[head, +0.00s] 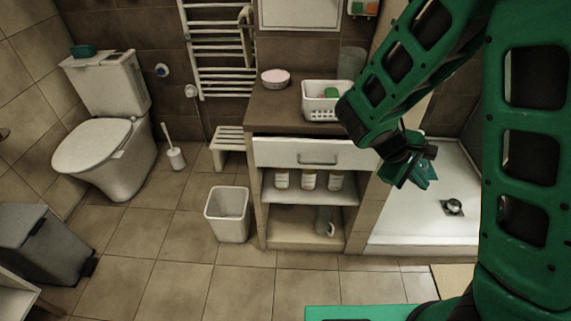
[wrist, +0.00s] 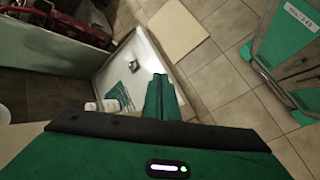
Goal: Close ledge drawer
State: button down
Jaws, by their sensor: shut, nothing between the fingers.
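The ledge drawer (head: 281,155) is the white drawer under the brown countertop of the cabinet, with a grey bar handle (head: 317,161) on its front. Its front stands a little forward, with a dark gap along its top edge, so it looks slightly open. My gripper (head: 425,174) is to the right of the drawer, over the shower tray, apart from the handle. Its green fingers show together and empty in the wrist view (wrist: 164,92). My forearm overlaps the right end of the countertop and drawer in the head view.
A white basket (head: 317,107) and a pink-topped round dish (head: 275,78) stand on the countertop. Several bottles (head: 308,180) stand on the shelf below the drawer. A white bin (head: 227,214) is left of the cabinet. The shower tray (head: 398,222) is to the right. Floor in front is clear.

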jog(key=w+a+f+n+t+h, duration=0.2)
jog(key=w+a+f+n+t, duration=0.15)
jog(key=w+a+n, duration=0.35)
jog(key=n+t+y, duration=1)
jog(key=n+t, duration=0.4)
jog(key=n, duration=0.7)
send_near(273, 156)
jog(key=shift+g, duration=0.25)
jog(key=w, duration=0.6)
jog(key=shift+w+r, duration=0.1)
jog(key=shift+w, duration=0.2)
